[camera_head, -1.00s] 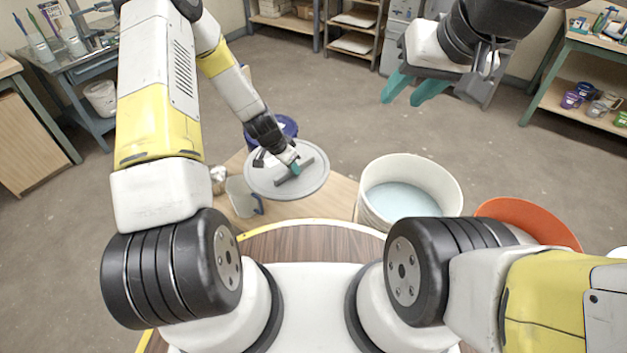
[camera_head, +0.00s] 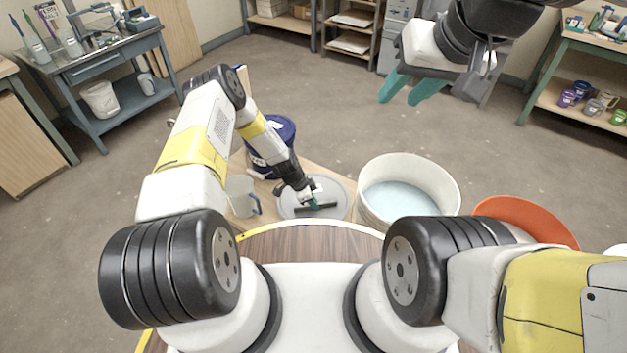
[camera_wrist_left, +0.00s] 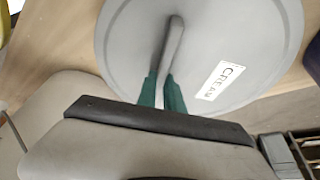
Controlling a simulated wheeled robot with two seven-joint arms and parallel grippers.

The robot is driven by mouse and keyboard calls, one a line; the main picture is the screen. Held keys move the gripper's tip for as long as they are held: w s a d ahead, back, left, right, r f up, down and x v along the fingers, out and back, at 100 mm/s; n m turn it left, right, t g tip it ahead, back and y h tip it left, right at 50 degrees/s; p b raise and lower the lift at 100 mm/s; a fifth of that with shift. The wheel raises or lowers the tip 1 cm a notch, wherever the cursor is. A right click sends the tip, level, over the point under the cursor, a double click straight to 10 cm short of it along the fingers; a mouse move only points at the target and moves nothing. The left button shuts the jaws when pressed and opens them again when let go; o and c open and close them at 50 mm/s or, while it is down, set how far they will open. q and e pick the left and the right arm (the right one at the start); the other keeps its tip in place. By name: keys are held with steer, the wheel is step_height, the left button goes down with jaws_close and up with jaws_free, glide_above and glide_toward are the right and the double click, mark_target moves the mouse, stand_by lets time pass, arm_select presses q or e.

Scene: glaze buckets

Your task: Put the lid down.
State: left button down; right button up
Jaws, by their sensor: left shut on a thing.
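The round grey lid (camera_head: 335,189) is low over the wooden board in the head view, between the pitcher and the white bucket. In the left wrist view the lid (camera_wrist_left: 270,50) shows a bar handle (camera_wrist_left: 172,50) and a label reading CREAM. My left gripper (camera_head: 313,203) is shut on the handle, with its green fingers (camera_wrist_left: 160,92) on both sides of it. I cannot tell whether the lid touches the board. My right gripper (camera_head: 408,90) is raised at the upper right, empty, with its green fingers apart.
A white bucket (camera_head: 445,180) with pale blue contents stands right of the lid. An orange basin (camera_head: 530,215) is further right. A dark blue bucket (camera_head: 285,130) stands behind the left arm. A clear pitcher (camera_head: 240,190) is close on the lid's left.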

arm_select(q)
steer(key=shift+f, duration=1.9)
steer(key=c, duration=1.5)
jaws_free()
steer(key=shift+f, duration=0.1)
